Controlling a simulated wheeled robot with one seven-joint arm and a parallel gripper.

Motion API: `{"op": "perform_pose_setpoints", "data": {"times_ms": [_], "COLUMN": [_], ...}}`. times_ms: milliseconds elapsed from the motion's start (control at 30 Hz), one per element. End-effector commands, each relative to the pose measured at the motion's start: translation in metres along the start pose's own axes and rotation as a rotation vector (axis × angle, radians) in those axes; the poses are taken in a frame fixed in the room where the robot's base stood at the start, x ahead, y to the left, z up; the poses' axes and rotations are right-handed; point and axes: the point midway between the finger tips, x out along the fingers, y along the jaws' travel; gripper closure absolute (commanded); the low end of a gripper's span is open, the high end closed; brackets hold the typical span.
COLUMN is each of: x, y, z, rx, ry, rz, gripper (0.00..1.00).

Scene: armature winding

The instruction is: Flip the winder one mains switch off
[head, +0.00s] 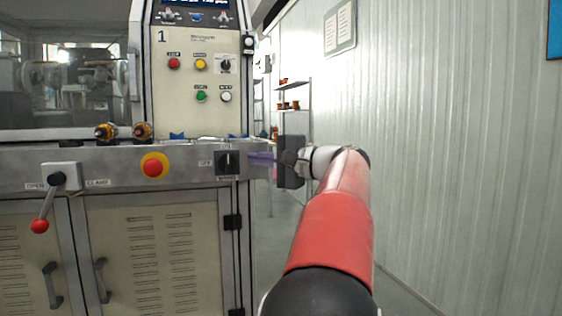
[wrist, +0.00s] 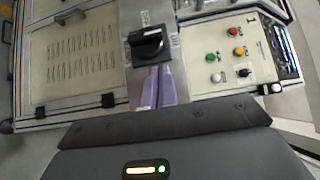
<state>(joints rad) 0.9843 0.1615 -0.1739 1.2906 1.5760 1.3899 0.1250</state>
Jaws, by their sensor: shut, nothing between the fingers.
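The mains switch (head: 227,162) is a black rotary knob on a dark square plate, on the grey front rail of the winder marked 1. A label to its left appears to read OFF and one below reads MAINS. Its handle looks roughly upright in the head view. My gripper (head: 252,158) is just right of the switch, its purple fingers shut and empty, pointing at it. In the wrist view the knob (wrist: 150,43) with a white mark lies just beyond the closed fingertips (wrist: 160,70). I cannot tell whether they touch it.
A red emergency button (head: 154,166) and a red-tipped clamp lever (head: 42,215) sit left on the rail. The upper panel (head: 197,75) carries coloured buttons. Two spools (head: 142,131) lie above the rail. A pale wall (head: 450,130) stands on the right.

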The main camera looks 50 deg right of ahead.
Motion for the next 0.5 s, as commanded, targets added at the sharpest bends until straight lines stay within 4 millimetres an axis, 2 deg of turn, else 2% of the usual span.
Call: {"op": "perform_pose_setpoints", "data": {"times_ms": [33, 200, 500], "x": [0.005, 0.018, 0.021], "y": [0.000, 0.000, -0.001], "z": [0.008, 0.021, 0.024], "rx": [-0.003, -0.002, -0.002], "ry": [-0.002, -0.001, 0.001], "rz": [-0.001, -0.001, -0.001], "gripper": [1.00, 1.00, 1.00]}}
